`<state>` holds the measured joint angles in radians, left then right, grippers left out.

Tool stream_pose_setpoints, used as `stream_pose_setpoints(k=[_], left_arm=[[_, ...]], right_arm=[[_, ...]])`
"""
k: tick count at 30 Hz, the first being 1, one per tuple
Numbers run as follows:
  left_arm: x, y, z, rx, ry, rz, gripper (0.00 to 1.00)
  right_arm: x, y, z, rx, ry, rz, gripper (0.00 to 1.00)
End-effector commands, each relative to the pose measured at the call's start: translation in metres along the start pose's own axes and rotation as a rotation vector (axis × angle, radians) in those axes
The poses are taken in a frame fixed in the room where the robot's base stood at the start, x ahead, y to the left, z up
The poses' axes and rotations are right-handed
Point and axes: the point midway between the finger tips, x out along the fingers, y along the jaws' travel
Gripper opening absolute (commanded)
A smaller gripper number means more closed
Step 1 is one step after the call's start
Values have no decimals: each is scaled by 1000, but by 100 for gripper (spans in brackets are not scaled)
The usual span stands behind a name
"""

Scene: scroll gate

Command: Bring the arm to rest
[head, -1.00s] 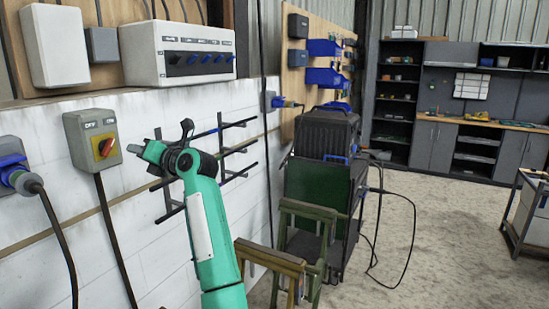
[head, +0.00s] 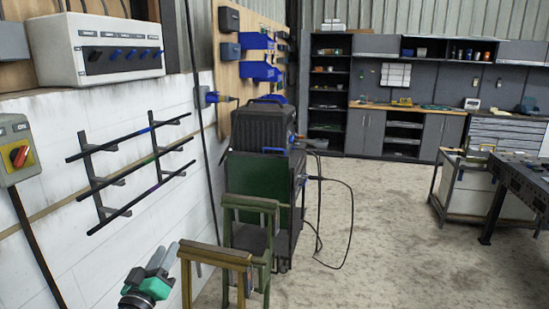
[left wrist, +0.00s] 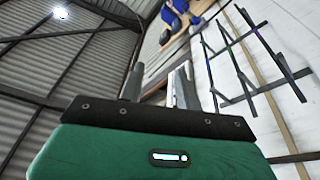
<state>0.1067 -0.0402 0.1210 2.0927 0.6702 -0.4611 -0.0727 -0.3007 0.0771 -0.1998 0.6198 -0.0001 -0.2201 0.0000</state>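My left gripper (head: 165,252) is low in the head view, left of the wooden sawhorse-like frames, with its grey fingers pointing up and a little right. It is away from the white wall and the switch. In the left wrist view, the two fingers (left wrist: 158,78) stand apart with nothing between them, above the green gripper body. A grey switch box with a red knob on a yellow plate (head: 18,157) is at the left edge of the head view. My right gripper is not in view.
Black wall racks (head: 130,170) hang on the white wall. Wooden frames (head: 215,258) stand close to the right of my gripper. A black machine on a cart (head: 262,128) is behind them. A dark worktable (head: 520,180) is at right; the floor between is clear.

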Motion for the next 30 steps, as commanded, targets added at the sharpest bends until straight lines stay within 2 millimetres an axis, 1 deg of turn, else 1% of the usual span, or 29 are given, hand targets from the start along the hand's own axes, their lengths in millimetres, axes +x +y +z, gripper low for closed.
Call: stream_pose_setpoints(k=[1, 2, 3, 5, 6, 8, 9, 11, 12, 15, 17, 18, 24, 26, 27, 30], left_arm=[[-21, -1, 31, 49, -119, -15, 34], [-33, -2, 48, 76, -188, -25, 34], [-50, -3, 70, 110, -281, -40, 34], [-80, -6, 100, 160, -419, -66, 34], [-101, -8, 120, 191, -512, -84, 34], [-136, -12, 144, 236, -648, -116, 34], [-160, -14, 159, 264, -738, -138, 34], [-196, -18, 176, 301, -862, -174, 34], [-217, -19, 184, 321, -934, -196, 34], [-265, -23, 197, 363, -1088, -248, 34], [-290, -24, 201, 383, -1164, -276, 34], [-306, -25, 202, 394, -1212, -294, 34], [-374, -25, 202, 442, -1415, -378, 34], [-393, -24, 200, 454, -1469, -403, 34], [-401, -26, 202, 459, -1495, -417, 34], [-396, -41, 226, 455, -1496, -414, 34]], right_arm=[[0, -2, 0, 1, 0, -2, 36], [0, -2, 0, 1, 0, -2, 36], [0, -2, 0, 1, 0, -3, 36], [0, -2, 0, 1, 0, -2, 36], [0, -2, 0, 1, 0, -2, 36], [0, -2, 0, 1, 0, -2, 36], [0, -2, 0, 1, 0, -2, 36], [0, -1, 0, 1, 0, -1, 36], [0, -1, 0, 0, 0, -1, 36], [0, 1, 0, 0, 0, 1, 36], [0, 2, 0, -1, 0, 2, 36], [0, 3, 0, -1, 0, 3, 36], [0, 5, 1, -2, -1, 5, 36], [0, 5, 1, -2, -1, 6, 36], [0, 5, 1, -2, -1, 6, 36], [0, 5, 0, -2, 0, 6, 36]])
